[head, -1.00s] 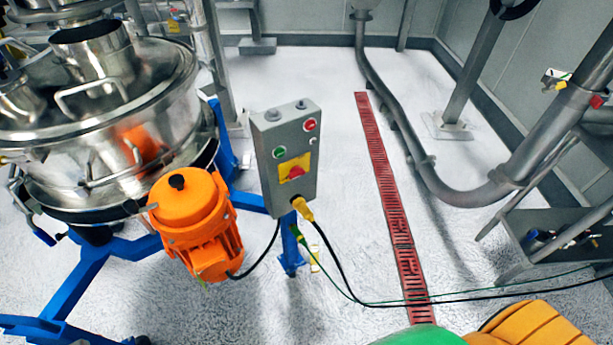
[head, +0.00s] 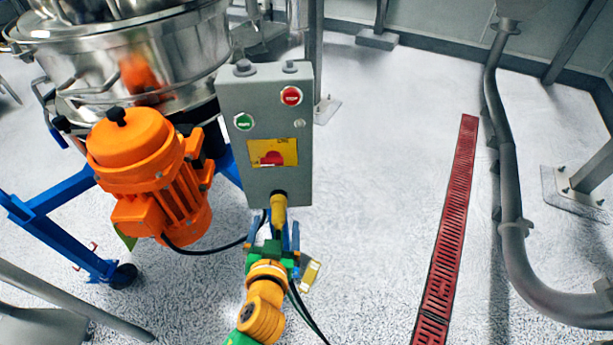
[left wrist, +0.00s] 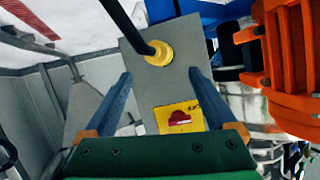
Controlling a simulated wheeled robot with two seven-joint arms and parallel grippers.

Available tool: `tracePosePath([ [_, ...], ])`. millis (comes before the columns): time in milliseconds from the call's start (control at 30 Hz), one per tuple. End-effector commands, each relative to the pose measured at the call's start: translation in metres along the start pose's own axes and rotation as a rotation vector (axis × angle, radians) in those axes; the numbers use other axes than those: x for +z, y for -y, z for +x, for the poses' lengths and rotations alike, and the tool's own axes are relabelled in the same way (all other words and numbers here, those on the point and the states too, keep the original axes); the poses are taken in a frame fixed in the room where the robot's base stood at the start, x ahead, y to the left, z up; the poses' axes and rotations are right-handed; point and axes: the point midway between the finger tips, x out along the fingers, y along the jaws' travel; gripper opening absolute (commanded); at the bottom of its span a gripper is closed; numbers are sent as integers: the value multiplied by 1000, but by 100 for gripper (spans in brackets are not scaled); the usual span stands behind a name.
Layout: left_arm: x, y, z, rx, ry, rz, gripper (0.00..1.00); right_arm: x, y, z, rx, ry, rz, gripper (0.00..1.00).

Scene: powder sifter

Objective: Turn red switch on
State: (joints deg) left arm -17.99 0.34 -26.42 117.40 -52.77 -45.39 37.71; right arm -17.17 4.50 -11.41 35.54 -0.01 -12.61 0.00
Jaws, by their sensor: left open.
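The red switch (head: 273,158) sits on a yellow plate (head: 258,147) low on the front of a grey control box (head: 235,180). My left gripper (head: 273,228) is open and empty, just below the box's lower end in the head view, near its yellow cable plug (head: 279,205). In the left wrist view the two blue fingers (left wrist: 160,74) stand apart in front of the box. The red switch (left wrist: 180,118) shows there between the fingers, close to the gripper's green body. I cannot tell the switch's exact setting. My right gripper is not in view.
The box also carries a green button (head: 243,121) and a red button (head: 291,96). An orange motor (head: 140,160) and a steel sifter (head: 160,65) stand to the left on a blue frame (head: 60,210). The floor to the right is open, with a red drain grate (head: 452,220).

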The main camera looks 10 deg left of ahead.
Motion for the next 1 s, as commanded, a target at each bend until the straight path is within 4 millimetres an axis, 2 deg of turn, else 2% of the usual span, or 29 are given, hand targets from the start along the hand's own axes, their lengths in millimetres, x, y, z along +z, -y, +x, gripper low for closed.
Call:
tracePosePath([
  [33, -11, 1, 0, -16, -62, -30, 91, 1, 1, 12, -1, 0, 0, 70],
  [200, -65, 11, -18, -67, -266, -136, 91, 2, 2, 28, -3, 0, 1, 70],
  [333, -91, 19, -29, -89, -359, -187, 91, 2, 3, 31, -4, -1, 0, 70],
  [400, -99, 21, -24, -91, -371, -191, 91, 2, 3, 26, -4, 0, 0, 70],
  [700, -117, 27, 27, -90, -367, -188, 91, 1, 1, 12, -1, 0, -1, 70],
  [1000, -117, 28, 34, -89, -363, -191, 91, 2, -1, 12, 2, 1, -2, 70],
])
